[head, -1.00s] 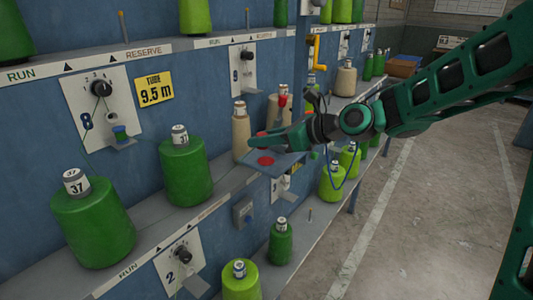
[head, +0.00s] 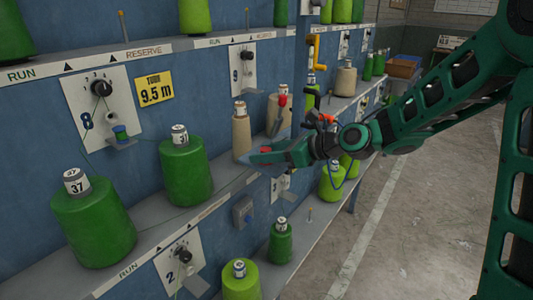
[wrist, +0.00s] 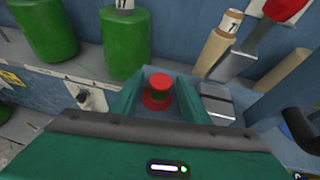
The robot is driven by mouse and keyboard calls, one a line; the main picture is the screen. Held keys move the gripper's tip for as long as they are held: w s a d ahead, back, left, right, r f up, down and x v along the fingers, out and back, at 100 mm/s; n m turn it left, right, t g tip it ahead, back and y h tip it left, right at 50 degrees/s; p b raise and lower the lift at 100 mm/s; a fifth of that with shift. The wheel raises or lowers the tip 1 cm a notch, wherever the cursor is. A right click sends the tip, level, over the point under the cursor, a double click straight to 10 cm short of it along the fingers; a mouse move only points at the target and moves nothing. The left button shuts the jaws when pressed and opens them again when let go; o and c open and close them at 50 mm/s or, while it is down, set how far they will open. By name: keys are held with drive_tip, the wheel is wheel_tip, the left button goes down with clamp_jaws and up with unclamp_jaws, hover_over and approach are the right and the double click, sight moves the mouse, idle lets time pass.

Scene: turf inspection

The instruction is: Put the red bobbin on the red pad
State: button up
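The red bobbin (wrist: 160,84) stands upright between the fingers of my gripper (wrist: 160,94) in the wrist view. Gaps show on both sides of it, so the gripper looks open around it. The red pad (wrist: 155,104) shows as a darker red patch around the bobbin's base; the bobbin appears to stand on it, though the exact contact is hard to see. In the head view my gripper (head: 268,157) is low over the grey-blue plate, with a little of the red bobbin (head: 265,149) showing. The pad is hidden there.
A beige cone (head: 241,134) stands close behind the gripper, beside a red-topped grey lever (head: 279,115). Green cones (head: 185,168) stand on the shelf to the left. Lime cones (head: 331,183) are below and right. The floor at right is clear.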

drive_tip(key=shift+r, duration=0.15)
drive_tip(key=v, duration=1.2)
drive_tip(key=s+d+f+n+g+h, duration=0.1)
drive_tip(key=s+d+f+n+h, duration=0.35)
drive_tip(key=d, duration=0.45)
drive_tip(key=s+d+f+n+g+h, duration=0.1)
drive_tip(key=s+d+f+n+h, duration=0.4)
drive_tip(key=d, duration=0.4)
drive_tip(key=s+d+n+g+h, duration=0.1)
drive_tip(key=s+d+n, duration=0.3)
drive_tip(key=s, duration=0.6)
drive_tip(key=s+d+n+g+h, duration=0.1)
drive_tip(key=s+d+n+g, duration=0.3)
drive_tip(key=s+d, duration=0.4)
drive_tip(key=s, duration=0.3)
drive_tip(key=shift+f, duration=0.3)
drive_tip(key=shift+d, duration=0.15)
